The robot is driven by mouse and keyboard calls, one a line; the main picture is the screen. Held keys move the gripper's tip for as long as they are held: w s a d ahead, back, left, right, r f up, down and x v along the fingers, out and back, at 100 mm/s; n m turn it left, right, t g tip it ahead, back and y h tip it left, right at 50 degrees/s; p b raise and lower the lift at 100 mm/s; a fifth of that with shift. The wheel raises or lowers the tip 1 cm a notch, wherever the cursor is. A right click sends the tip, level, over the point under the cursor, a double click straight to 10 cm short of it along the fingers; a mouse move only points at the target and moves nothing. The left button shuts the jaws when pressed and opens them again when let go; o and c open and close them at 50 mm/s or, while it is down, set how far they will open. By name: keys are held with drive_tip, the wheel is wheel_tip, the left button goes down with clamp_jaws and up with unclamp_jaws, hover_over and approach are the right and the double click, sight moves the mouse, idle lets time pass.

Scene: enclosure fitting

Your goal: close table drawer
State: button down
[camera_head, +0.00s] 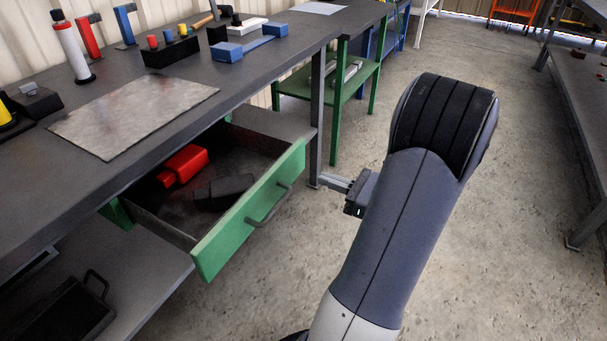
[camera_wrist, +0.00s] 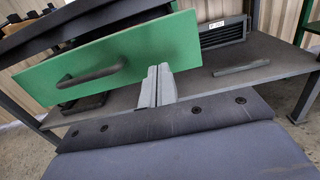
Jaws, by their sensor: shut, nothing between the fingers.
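The table drawer (camera_head: 247,213) has a green front and a dark bar handle (camera_head: 269,207). It stands pulled out from under the grey workbench, with a red object (camera_head: 183,165) and a black object (camera_head: 223,192) inside. In the wrist view the green drawer front (camera_wrist: 150,48) fills the upper middle, with its handle (camera_wrist: 93,74) left of my fingers. My gripper (camera_head: 333,182) is to the right of the drawer front in the head view. Its two fingers show together in the wrist view (camera_wrist: 158,72), shut and empty. I cannot tell whether the fingertips touch the drawer front.
The workbench top (camera_head: 235,80) holds a metal sheet (camera_head: 135,114), a black tool holder (camera_head: 170,51) and blue parts (camera_head: 242,46). A lower shelf (camera_head: 140,285) lies under the drawer. A bench leg (camera_head: 317,120) stands near my gripper. The concrete floor (camera_head: 510,230) at right is open.

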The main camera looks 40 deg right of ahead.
sight(231, 154)
drive_tip(key=b+x, duration=0.1)
drive_tip(key=x, duration=0.6)
idle(0.3)
drive_tip(key=x, duration=2.2)
drive_tip(key=shift+w+f, duration=0.1)
drive_tip(key=shift+w, duration=0.15)
drive_tip(key=shift+w+a, duration=0.1)
drive_tip(key=shift+r, duration=0.25)
